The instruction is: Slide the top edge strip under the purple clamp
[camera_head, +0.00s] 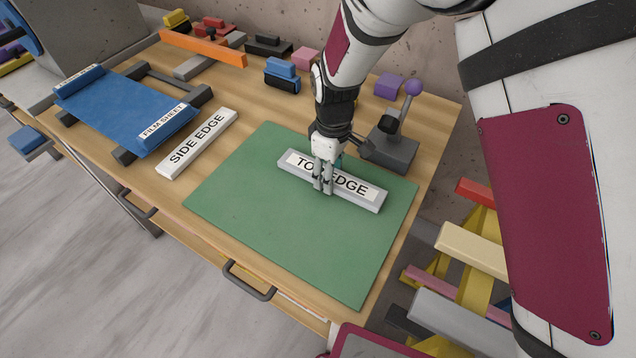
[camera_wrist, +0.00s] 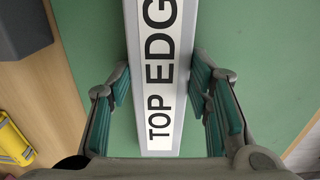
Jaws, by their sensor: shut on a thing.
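The top edge strip (camera_head: 358,192) is a pale grey bar with a white "TOP EDGE" label, on or just above the green mat (camera_head: 290,250); I cannot tell which. My gripper (camera_head: 323,188) is shut on it near its middle and hides part of the label. In the wrist view the strip (camera_wrist: 160,60) runs between the two teal-padded fingers (camera_wrist: 160,78). The purple clamp (camera_head: 395,148) stands behind the strip, at the mat's back right edge. It has a dark grey base and a purple ball knob. The strip is in front of it, not under it.
A white side edge strip (camera_head: 198,143) lies left of the mat. A blue film sheet (camera_head: 120,105) lies on a frame further left. An orange bar (camera_head: 203,49) and several coloured blocks line the table's back. The front of the mat is clear.

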